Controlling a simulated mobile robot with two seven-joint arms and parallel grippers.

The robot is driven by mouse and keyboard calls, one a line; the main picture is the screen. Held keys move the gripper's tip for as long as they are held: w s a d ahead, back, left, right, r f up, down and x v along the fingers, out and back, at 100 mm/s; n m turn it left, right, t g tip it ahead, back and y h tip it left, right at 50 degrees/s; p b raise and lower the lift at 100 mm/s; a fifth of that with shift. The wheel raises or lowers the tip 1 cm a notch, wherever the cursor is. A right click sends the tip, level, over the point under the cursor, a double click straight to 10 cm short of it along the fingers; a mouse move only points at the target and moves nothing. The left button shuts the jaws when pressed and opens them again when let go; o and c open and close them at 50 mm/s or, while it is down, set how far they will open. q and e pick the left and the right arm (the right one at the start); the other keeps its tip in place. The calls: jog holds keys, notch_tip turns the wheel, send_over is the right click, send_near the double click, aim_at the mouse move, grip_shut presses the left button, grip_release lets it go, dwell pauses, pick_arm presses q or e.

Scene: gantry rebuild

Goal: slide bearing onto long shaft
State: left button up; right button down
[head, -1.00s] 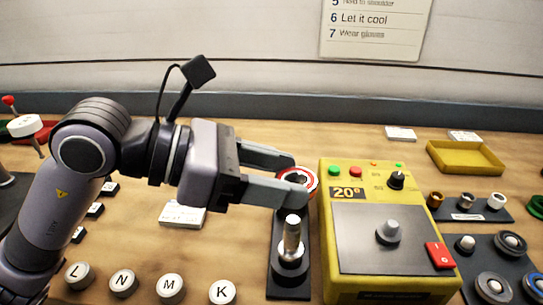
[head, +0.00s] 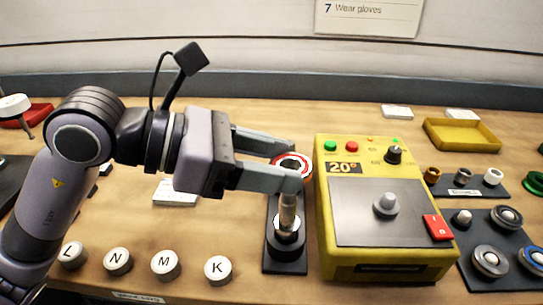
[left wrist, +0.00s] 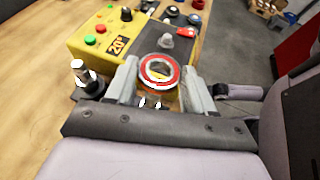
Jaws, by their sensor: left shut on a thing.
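The bearing (head: 292,162), a ring with a red band and a dark bore, sits between the fingertips of my left gripper (head: 296,165), shut on it. The left wrist view shows the bearing (left wrist: 159,70) face-on between both fingers. The long shaft (head: 288,218) stands upright, silver, on a black base (head: 286,266) left of the yellow heater. In the head view the near fingertip covers the shaft's top. In the left wrist view the shaft (left wrist: 79,72) shows left of the fingers, apart from the bearing. My right gripper is not in view.
The yellow heater (head: 338,240) with a grey cone stands close to the right of the shaft. Lettered round knobs (head: 166,265) line the table's front. A yellow tray (head: 462,136) and racks of small parts (head: 468,187) are at right.

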pick_arm(q)
jog(key=shift+f+b, duration=0.4)
jog(key=shift+f, duration=0.25)
jog(key=shift+f+b, duration=0.45)
jog(key=shift+f, duration=0.2)
jog(key=shift+f+b, duration=0.8)
jog(key=shift+f, duration=0.05)
jog(key=o, duration=1.2)
jog(key=shift+f, duration=0.1)
